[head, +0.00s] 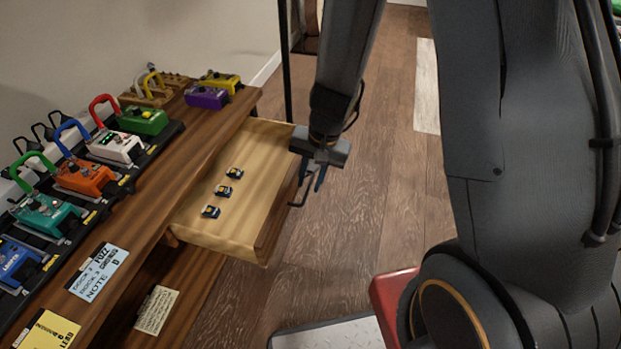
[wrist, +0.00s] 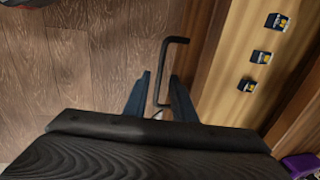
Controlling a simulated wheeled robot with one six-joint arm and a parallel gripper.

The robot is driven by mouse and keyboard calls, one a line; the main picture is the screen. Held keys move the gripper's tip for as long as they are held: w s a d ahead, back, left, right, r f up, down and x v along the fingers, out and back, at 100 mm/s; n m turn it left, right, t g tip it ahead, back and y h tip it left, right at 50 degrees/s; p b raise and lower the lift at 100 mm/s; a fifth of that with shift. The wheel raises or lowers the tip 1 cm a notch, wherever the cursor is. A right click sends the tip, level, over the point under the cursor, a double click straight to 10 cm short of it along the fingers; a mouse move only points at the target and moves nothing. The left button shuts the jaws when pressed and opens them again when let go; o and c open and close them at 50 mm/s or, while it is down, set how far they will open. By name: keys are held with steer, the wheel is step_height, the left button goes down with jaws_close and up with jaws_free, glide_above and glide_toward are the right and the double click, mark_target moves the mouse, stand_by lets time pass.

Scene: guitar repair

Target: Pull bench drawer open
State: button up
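The bench drawer (head: 262,165) of light wood is pulled well out from the bench in the head view, with its inside showing. Its dark bar handle (wrist: 159,72) is on the drawer front; part of it also shows in the head view (head: 302,194). My gripper (wrist: 160,92) is at the handle, pointing down in the head view (head: 312,178). In the wrist view its two fingers are apart, one on each side of the handle bar, with visible gaps. I cannot tell whether either finger touches the bar.
Several small dark boxes (head: 223,191) lie in the drawer. The wooden bench top (head: 170,205) carries colourful pedals (head: 142,120) and note cards (head: 98,271). A thin dark pole (head: 285,60) stands behind the drawer. A red object (head: 392,300) is at the bottom. Wooden floor (head: 385,180) is clear right of the drawer.

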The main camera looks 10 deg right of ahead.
steer(key=shift+w+r, duration=0.1)
step_height(320, 180, up, 7)
steer(key=d+p, duration=0.1)
steer(key=p, duration=0.2)
steer(key=shift+s+r+p, duration=0.2)
steer(key=shift+s+p, duration=0.15)
steer(key=shift+p, duration=0.05)
steer(key=shift+d+r, duration=0.1)
steer(key=s+a+r+n+g+h+p, duration=0.15)
steer(key=s+r+n, duration=0.65)
steer(key=s+r, duration=1.1)
steer(key=d+r+m+p, duration=0.2)
steer(key=d+r+p, duration=0.6)
steer(key=p, duration=0.9)
step_height(320, 180, up, 3)
steer(key=shift+w+d+r+m, duration=0.1)
steer(key=shift+w+d+m, duration=0.25)
steer(key=shift+w+m, duration=0.1)
steer(key=shift+d+t+h, duration=0.1)
steer(key=shift+t+h, duration=0.15)
